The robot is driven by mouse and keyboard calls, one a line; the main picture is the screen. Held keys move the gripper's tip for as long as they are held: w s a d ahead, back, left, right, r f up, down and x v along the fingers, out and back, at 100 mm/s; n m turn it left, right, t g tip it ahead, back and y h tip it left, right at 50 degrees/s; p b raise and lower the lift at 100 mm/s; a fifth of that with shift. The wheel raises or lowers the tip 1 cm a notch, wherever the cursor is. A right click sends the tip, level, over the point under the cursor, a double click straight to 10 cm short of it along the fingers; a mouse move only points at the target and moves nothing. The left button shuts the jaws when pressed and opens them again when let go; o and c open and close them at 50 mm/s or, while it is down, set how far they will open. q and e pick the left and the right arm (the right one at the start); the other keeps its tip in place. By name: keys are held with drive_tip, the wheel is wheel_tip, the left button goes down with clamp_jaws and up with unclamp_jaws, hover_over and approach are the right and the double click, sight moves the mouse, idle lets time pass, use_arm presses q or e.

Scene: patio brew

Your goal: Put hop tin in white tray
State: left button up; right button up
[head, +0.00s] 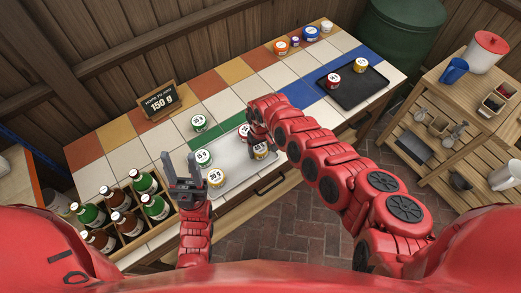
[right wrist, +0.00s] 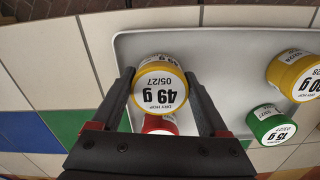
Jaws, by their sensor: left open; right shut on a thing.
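The white tray (head: 236,174) lies on the tiled counter and also shows in the right wrist view (right wrist: 215,75). My right gripper (right wrist: 165,90) is shut on a yellow hop tin labelled 49 g (right wrist: 161,85), over the tray's end; it also shows in the head view (head: 260,152). I cannot tell whether this tin touches the tray. A red tin (right wrist: 158,124) is beside it, partly hidden. A green 15 g tin (right wrist: 270,123) and another yellow tin (right wrist: 293,77) stand in the tray's other part. My left gripper (head: 179,165) is open and empty left of the tray.
A black tray (head: 350,92) holds a red and a yellow tin. Several tins line the back edge. A sign (head: 160,101) reads 150 g. A bottle crate (head: 166,222) stands front left.

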sight(260, 148)
drive_tip(key=shift+f, duration=0.35)
drive_tip(key=shift+f, duration=0.1)
drive_tip(key=o, duration=1.1)
drive_tip(key=shift+r, duration=0.6)
wheel_tip(260, 148, up, 11)
drive_tip(key=b, duration=0.1)
